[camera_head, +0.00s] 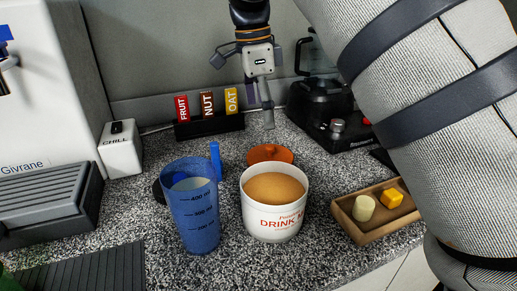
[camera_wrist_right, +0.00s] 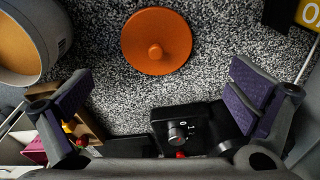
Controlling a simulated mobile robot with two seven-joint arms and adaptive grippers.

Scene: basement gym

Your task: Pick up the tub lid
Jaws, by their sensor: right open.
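The tub lid (camera_head: 271,153) is an orange disc with a round knob at its centre. It lies on the speckled counter just behind the white tub (camera_head: 274,222), which partly hides it in the head view. In the right wrist view the whole lid (camera_wrist_right: 157,40) shows, knob towards the camera. The tub is uncovered and full of tan powder. My right gripper (camera_head: 261,108) is above the counter behind the lid, apart from it. In the wrist view its fingers (camera_wrist_right: 163,90) are spread wide with nothing between them. My left gripper is not in view.
A blue measuring cup (camera_head: 193,225) stands left of the tub. A wooden tray (camera_head: 373,232) with small blocks is to the right. A rack of labelled packets (camera_head: 209,124) and a black blender (camera_head: 329,117) stand behind. A white CHILL box (camera_head: 120,153) is at left.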

